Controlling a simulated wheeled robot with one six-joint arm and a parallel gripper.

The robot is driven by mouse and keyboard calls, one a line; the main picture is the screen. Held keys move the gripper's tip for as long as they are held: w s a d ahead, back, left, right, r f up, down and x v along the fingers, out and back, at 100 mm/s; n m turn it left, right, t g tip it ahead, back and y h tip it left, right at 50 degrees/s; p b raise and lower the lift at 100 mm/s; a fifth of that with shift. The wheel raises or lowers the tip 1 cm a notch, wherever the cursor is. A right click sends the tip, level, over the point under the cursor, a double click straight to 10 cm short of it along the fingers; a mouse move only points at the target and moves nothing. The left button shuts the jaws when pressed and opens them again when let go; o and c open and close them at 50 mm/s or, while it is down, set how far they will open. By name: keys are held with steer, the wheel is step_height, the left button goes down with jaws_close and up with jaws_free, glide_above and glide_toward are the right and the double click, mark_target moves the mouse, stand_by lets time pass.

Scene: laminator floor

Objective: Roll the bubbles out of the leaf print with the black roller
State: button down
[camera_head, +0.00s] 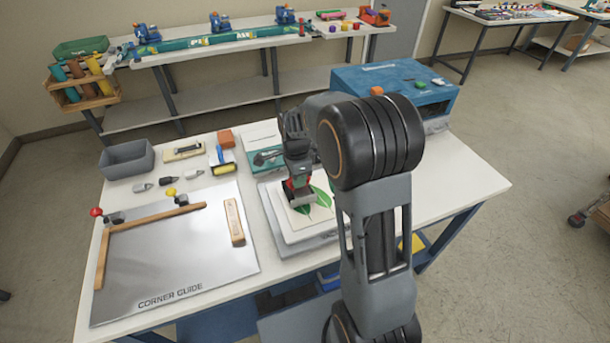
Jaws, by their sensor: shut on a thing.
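The leaf print (319,213), a pale sheet with green leaf shapes, lies on a raised light board (300,235) at the middle of the table. My gripper (296,183) points down over its upper left part. It is shut on what looks like the black roller (302,200), a dark piece low over or on the print. I cannot tell whether it touches. My arm hides the right side of the print and board. Any bubbles are too small to see.
A metal corner-guide plate (180,262) with wooden strips lies left. A blue-and-yellow roller (222,169), grey bin (126,159) and small tools stand behind it. A blue machine (395,80) stands at the back right. The table's right side is clear.

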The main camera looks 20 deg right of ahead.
steer(key=shift+a, duration=0.85)
steer(key=shift+a+r+p, duration=0.2)
steer(key=shift+r+p, duration=0.1)
steer(key=shift+p, duration=0.1)
steer(key=shift+r+p, duration=0.3)
steer(key=shift+r, duration=0.65)
steer(key=shift+d+r+p, duration=0.1)
steer(key=shift+r+p, duration=0.5)
steer(key=shift+r, duration=0.05)
steer(key=shift+r+p, duration=1.6)
steer(key=shift+r, duration=0.6)
steer(key=shift+f, duration=0.1)
